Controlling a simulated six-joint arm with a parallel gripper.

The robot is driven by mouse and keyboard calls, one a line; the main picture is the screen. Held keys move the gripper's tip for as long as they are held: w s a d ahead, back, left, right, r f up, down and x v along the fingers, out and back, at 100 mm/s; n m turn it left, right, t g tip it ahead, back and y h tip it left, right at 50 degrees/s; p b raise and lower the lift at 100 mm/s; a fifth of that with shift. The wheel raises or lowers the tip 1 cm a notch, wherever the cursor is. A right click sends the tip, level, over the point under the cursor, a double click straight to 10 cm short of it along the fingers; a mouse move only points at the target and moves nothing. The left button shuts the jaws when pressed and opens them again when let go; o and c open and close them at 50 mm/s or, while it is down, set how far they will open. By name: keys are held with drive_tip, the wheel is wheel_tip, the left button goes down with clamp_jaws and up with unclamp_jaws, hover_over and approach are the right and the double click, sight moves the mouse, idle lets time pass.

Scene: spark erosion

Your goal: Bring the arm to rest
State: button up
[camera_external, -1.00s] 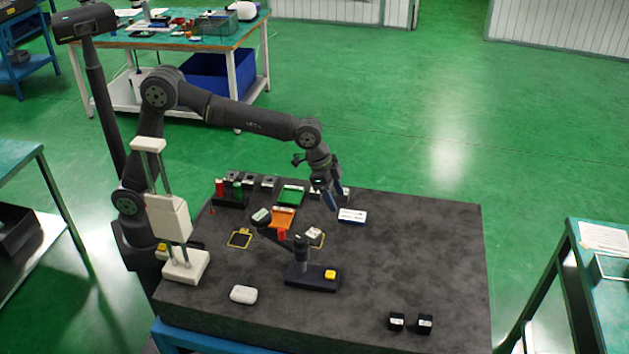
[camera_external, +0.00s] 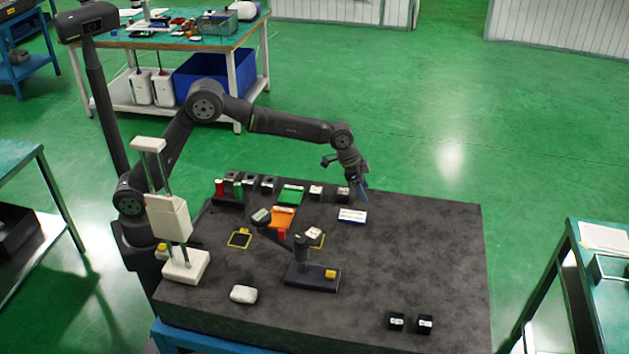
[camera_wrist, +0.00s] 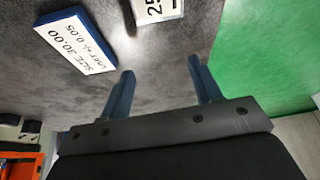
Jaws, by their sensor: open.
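My gripper (camera_external: 362,189) hangs over the far right part of the dark stone table (camera_external: 420,260), with its fingers pointing down. In the wrist view its two blue fingers (camera_wrist: 162,70) are spread apart with nothing between them. A white and blue sign (camera_external: 352,215) lies on the table just in front of the gripper. In the wrist view the sign (camera_wrist: 76,40) reads size 30.00 with a limit. A block marked 25 (camera_wrist: 156,10) shows at the top edge of the wrist view.
Small dark blocks, a green tray (camera_external: 291,195) and an orange tray (camera_external: 283,216) stand left of the gripper. A dark stand (camera_external: 312,278) with a yellow button is nearer the front. A white column stand (camera_external: 172,220) is at left. The table's right part is mostly clear.

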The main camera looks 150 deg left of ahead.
wheel_tip(320, 180, down, 3)
drive_tip(key=shift+d+r, duration=0.1)
drive_tip(key=shift+r, duration=0.1)
drive_tip(key=shift+s+d+r, duration=0.1)
drive_tip(key=shift+d+r, duration=0.1)
drive_tip(key=shift+r, duration=0.35)
drive_tip(key=shift+o, duration=0.4)
